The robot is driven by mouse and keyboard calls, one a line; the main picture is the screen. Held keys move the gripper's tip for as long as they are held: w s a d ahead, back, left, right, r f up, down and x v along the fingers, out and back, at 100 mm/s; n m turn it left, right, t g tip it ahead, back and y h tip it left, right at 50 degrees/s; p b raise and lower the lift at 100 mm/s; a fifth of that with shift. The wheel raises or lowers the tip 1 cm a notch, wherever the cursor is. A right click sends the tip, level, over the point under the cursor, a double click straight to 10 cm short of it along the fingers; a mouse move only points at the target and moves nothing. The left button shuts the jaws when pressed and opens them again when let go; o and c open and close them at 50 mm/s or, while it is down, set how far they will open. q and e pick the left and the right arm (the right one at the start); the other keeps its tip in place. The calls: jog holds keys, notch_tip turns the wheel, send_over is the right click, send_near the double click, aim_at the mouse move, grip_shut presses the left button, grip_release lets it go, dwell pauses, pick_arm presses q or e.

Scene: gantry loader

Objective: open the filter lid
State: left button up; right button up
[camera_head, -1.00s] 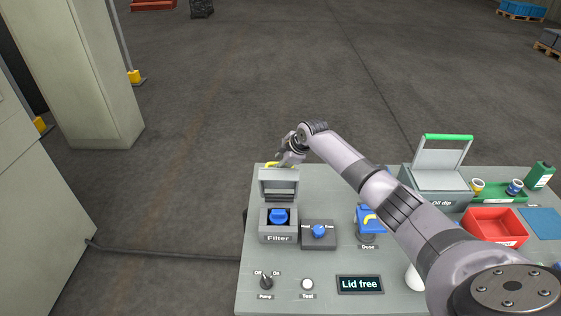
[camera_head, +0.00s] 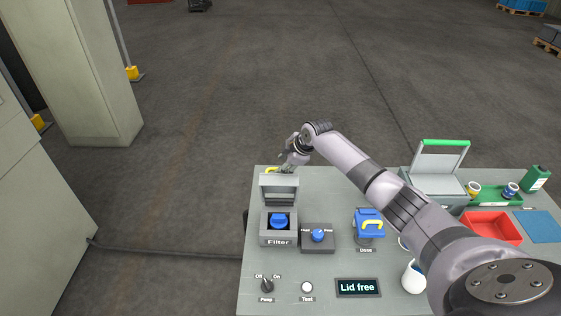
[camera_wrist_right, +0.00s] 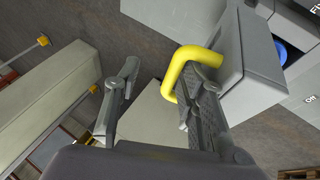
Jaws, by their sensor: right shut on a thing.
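The grey filter lid (camera_head: 280,182) stands swung up at the back of the filter box (camera_head: 264,229), whose opening shows a blue knob-like part (camera_head: 279,220). The lid's yellow handle (camera_head: 271,169) is at its top back edge. My right gripper (camera_head: 284,167) is at this handle, behind the lid, and is shut on it. In the right wrist view, the yellow handle (camera_wrist_right: 188,66) lies against the right-hand finger of my right gripper (camera_wrist_right: 166,78), and the lid (camera_wrist_right: 255,50) is to its right. The exact grip is partly hidden. My left gripper is not in view.
Right of the filter is a blue knob on a dark block (camera_head: 317,237), then the blue dose unit (camera_head: 367,219). A display (camera_head: 358,288) reads "Lid free". A white cup (camera_head: 412,278) and red tray (camera_head: 490,227) are further right. My right arm crosses above the bench.

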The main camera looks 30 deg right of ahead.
jog(key=s+d+r+p, duration=0.2)
jog(key=r+p, duration=0.2)
jog(key=r, duration=0.4)
jog(key=s+d+r+p, duration=0.1)
jog(key=d+r+p, duration=0.2)
jog(key=r+p, duration=0.2)
jog(key=shift+s+d+r, duration=0.15)
jog(key=shift+s+r, duration=0.25)
jog(key=shift+r, duration=1)
